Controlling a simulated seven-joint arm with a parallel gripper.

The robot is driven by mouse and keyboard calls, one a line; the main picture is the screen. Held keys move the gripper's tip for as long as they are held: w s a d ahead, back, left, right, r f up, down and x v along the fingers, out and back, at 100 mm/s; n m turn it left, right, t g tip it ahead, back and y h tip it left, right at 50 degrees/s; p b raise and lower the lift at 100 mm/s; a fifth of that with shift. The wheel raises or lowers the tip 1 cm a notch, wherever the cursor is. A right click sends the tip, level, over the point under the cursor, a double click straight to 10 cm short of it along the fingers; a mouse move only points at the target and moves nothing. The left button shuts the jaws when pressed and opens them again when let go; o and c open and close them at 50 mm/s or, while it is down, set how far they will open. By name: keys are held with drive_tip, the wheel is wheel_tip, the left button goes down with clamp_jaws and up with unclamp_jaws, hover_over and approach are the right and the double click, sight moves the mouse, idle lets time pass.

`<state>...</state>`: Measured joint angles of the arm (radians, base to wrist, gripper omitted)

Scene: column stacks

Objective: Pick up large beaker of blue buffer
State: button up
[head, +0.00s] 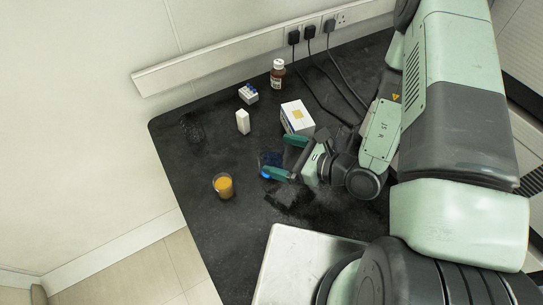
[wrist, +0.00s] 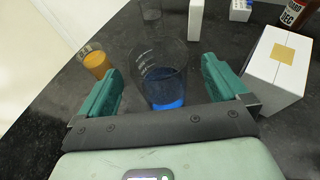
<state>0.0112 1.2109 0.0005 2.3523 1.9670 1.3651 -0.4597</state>
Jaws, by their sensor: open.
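The large beaker of blue buffer (wrist: 163,78) is clear glass with white markings and blue liquid low inside. It stands upright on the black bench. In the wrist view it sits between the two teal fingers of my gripper (wrist: 172,88), with a gap visible on each side. In the head view the beaker (head: 268,160) is partly hidden by my gripper (head: 284,157), which is open. How far the fingers reach past the glass is hard to tell.
A beaker of orange liquid (head: 223,186) stands to the left. A white box (head: 297,118) is close behind my gripper. A small white block (head: 243,122), a vial rack (head: 248,94) and a brown bottle (head: 278,73) stand farther back. Black cables cross the bench. A pale tray (head: 290,262) is in front.

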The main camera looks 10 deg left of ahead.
sight(282, 164)
drive_tip(key=f, duration=0.2)
drive_tip(key=f+m, duration=0.1)
drive_tip(key=shift+s+d+t+h, duration=0.3)
drive_tip(key=shift+s, duration=0.05)
drive_tip(key=shift+w+a+f, duration=0.1)
drive_tip(key=shift+a+f, duration=0.05)
drive_tip(key=shift+f, duration=0.05)
drive_tip(key=shift+x, duration=2.25)
drive_tip(key=c, duration=1.1)
drive_tip(key=shift+r, duration=0.15)
